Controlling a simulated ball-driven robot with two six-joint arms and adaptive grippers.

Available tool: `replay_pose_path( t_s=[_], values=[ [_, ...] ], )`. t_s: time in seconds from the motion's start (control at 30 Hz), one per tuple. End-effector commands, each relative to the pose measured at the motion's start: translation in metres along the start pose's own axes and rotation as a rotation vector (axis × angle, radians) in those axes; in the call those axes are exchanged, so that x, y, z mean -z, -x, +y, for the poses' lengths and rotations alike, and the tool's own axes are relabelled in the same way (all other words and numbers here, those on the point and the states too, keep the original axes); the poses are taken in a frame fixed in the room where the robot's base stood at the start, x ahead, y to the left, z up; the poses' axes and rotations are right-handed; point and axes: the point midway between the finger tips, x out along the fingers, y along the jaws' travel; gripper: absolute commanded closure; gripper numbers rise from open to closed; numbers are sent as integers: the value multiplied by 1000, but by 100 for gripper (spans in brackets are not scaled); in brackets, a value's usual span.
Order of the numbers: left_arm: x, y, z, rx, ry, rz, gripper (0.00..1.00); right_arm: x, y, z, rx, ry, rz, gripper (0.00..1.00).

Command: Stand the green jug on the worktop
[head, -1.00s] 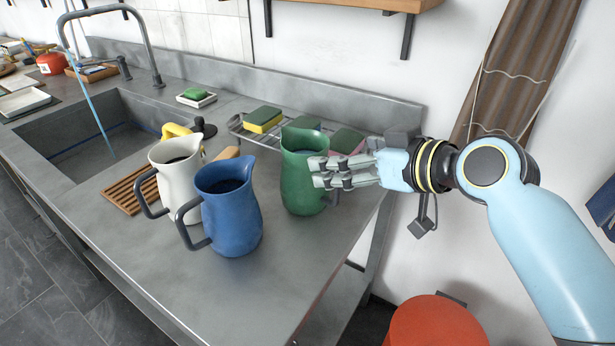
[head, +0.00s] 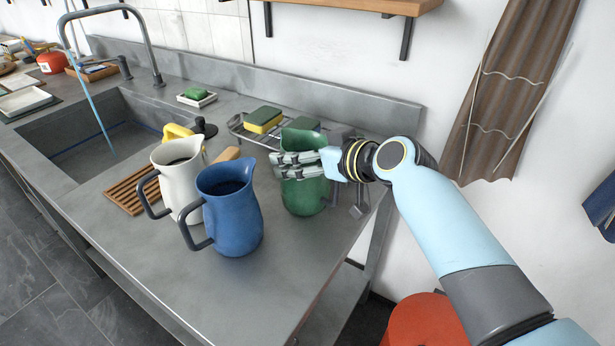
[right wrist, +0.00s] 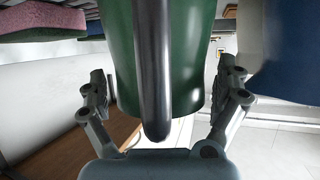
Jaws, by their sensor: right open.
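The green jug (head: 303,197) stands upright on the grey steel worktop (head: 245,290), near its right end in the head view. My right gripper (head: 295,165) has come to it from the right, at its upper part. In the right wrist view the green jug (right wrist: 190,60) and its dark handle (right wrist: 153,75) lie between the two spread fingers of the right gripper (right wrist: 165,92). The fingers are open, with gaps visible beside the jug. The left gripper is not in view.
A blue jug (head: 232,215) stands close left of the green one, with a white jug (head: 180,185) beyond it. A wire rack with sponges (head: 263,120) is behind. The sink (head: 90,150) is at left. The worktop's front is clear.

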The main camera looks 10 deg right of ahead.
Motion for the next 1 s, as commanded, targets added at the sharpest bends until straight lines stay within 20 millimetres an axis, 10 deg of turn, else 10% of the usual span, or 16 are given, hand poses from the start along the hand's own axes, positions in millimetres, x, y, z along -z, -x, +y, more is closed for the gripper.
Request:
replay_pose_path(
  t_s=[0.6,1.0],
  values=[
    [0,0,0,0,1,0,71,0,0,0,0,-1,-1,73],
    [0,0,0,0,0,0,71,8,2,0,-1,0,6,75]
  ],
)
